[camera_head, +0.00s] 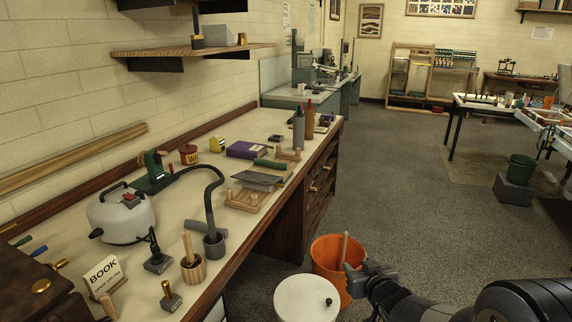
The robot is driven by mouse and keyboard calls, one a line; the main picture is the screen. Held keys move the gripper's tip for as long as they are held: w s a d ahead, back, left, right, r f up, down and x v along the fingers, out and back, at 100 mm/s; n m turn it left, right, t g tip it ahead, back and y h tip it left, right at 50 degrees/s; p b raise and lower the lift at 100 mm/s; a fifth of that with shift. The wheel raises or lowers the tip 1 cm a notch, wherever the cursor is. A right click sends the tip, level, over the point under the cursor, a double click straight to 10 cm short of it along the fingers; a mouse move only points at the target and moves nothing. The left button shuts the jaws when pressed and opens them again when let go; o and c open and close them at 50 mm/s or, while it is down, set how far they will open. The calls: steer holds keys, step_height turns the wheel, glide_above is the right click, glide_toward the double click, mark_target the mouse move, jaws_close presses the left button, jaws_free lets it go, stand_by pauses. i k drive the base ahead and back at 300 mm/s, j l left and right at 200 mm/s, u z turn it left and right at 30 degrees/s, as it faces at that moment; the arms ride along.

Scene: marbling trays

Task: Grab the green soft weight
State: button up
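A green, roll-shaped thing (270,163) lies on the long workbench, to the right of a purple box or book. It looks like the green soft weight, though it is small here and its softness cannot be told. It lies close behind a grey sheet on a wooden rack. My gripper (352,279) is at the lower middle right, off the bench, beside an orange bucket and well apart from the green thing. Nothing is seen held in it. Its fingers are dark and small, so their opening is unclear.
The bench (262,129) also bears a white kettle-like steamer (120,217) with a dark hose, a purple box (248,150), a wooden rack (247,201) and grey bottles (298,133). An orange bucket (325,262) and white-lidded bin (305,300) stand by its front.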

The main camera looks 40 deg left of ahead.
mark_target(271, 163)
steer(key=i+j+z, duration=0.15)
steer(key=i, duration=0.25)
steer(key=i+j+z, duration=0.15)
steer(key=i, duration=0.3)
steer(key=i+j+z, duration=0.15)
steer(key=i, duration=0.25)
steer(key=i+j+u, duration=0.3)
steer(key=i, duration=0.3)
steer(key=i+u, duration=0.3)
steer(key=i, duration=0.3)
steer(key=i+j+u, duration=0.15)
steer(key=u, duration=0.25)
steer(key=i+u, duration=0.25)
steer(key=u, duration=0.15)
steer(key=i+u, duration=0.25)
steer(key=u, duration=0.15)
steer(key=i+u, duration=0.2)
steer(key=u, duration=0.2)
steer(key=i+u, duration=0.2)
steer(key=i, duration=0.15)
